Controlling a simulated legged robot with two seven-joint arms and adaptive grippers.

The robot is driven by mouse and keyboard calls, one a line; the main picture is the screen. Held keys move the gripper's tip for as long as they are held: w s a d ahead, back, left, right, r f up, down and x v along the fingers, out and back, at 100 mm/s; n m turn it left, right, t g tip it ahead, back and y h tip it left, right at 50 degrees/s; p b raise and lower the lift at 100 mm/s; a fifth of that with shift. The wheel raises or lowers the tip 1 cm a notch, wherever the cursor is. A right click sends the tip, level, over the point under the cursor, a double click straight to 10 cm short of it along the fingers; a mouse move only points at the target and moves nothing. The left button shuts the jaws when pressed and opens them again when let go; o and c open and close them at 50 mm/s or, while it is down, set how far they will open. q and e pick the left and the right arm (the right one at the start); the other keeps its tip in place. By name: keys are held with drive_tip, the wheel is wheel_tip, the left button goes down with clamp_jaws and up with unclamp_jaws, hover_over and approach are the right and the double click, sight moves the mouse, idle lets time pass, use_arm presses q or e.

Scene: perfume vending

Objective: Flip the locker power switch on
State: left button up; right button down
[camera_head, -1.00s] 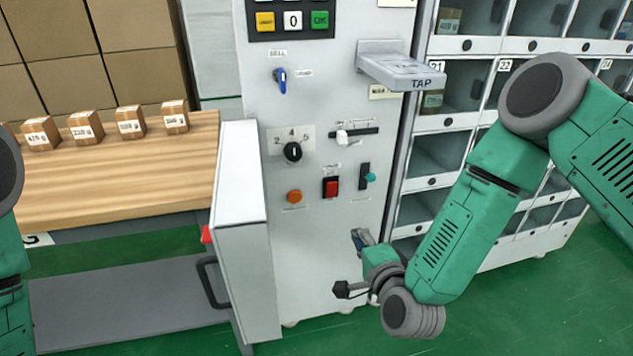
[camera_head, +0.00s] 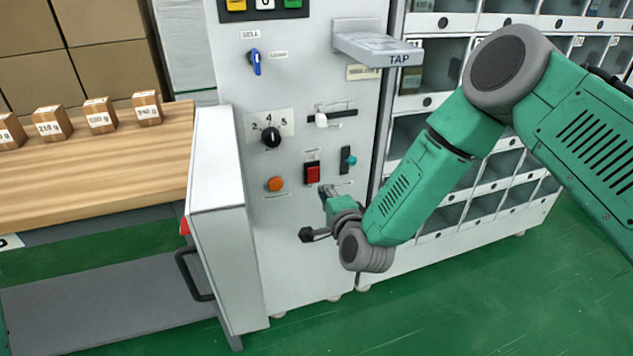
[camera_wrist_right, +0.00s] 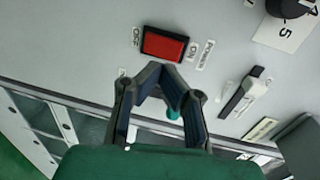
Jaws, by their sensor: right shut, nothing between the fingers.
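The power switch (camera_head: 312,174) is a red rocker in a black frame on the front of the grey-white panel. In the right wrist view the red rocker (camera_wrist_right: 165,45) has OFF lettered at its left end and ON and POWER at its right. I cannot tell which side is pressed in. My right gripper (camera_head: 326,192) is shut and empty, just below and to the right of the switch. In the right wrist view its fingertips (camera_wrist_right: 160,70) are close below the rocker; whether they touch it is unclear. My left gripper is out of view.
An orange button (camera_head: 275,184) is left of the switch, a teal-knobbed slider (camera_head: 349,160) to the right, a black dial (camera_head: 271,137) and white lever (camera_head: 322,119) above. An open white door (camera_head: 220,250) juts out at left. The TAP shelf (camera_head: 378,48) protrudes above.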

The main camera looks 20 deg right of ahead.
sight(314, 173)
drive_tip(key=w, duration=0.2)
drive_tip(key=w+b, duration=0.1)
drive_tip(key=w, duration=0.2)
drive_tip(key=shift+w+r, duration=0.2)
drive_tip(key=shift+w, duration=0.05)
drive_tip(key=shift+w+r+g+p, duration=0.25)
drive_tip(key=shift+r+g+p, duration=0.05)
drive_tip(key=shift+p, duration=0.25)
drive_tip(key=shift+w+p, duration=0.15)
drive_tip(key=shift+p, duration=0.2)
drive_tip(key=shift+f, duration=0.2)
